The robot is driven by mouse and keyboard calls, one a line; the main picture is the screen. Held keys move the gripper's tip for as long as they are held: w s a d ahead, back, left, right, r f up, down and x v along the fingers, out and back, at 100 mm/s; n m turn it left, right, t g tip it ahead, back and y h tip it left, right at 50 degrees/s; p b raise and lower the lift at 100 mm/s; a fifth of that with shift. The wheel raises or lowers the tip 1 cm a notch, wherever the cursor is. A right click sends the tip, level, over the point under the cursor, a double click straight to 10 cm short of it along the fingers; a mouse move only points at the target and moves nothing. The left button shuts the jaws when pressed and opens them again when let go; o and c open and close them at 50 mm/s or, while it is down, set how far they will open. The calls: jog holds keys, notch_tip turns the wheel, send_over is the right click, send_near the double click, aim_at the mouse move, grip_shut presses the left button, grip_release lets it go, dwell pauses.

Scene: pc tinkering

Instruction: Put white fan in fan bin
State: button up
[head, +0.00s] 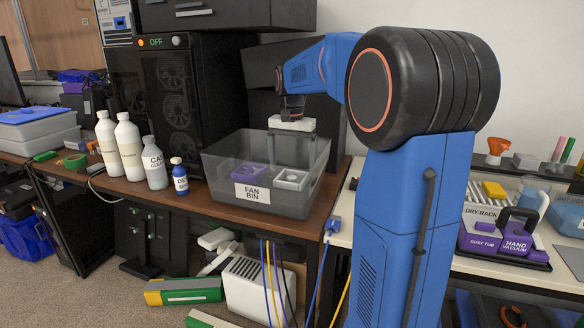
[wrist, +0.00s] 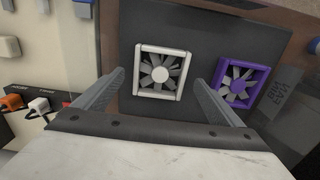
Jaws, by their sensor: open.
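The fan bin (head: 225,171) is a grey see-through box labelled "FAN BIN" on the brown table. The white fan (head: 291,180) lies inside it on the right side of the floor, and it also shows in the wrist view (wrist: 161,72). A purple fan (head: 250,174) lies beside it to the left; in the wrist view it is on the right (wrist: 238,84). My gripper (head: 291,160) is over the right part of the bin, above the white fan. In the wrist view my gripper (wrist: 162,85) has its fingers spread, with the white fan between and beyond them, apart from both.
White bottles (head: 129,147) and a small blue bottle (head: 180,177) stand left of the bin. A black computer case (head: 172,90) stands behind.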

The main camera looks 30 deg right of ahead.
notch_tip(320, 180, up, 12)
jog(key=shift+r, duration=0.15)
dwell(0.3)
dwell(0.6)
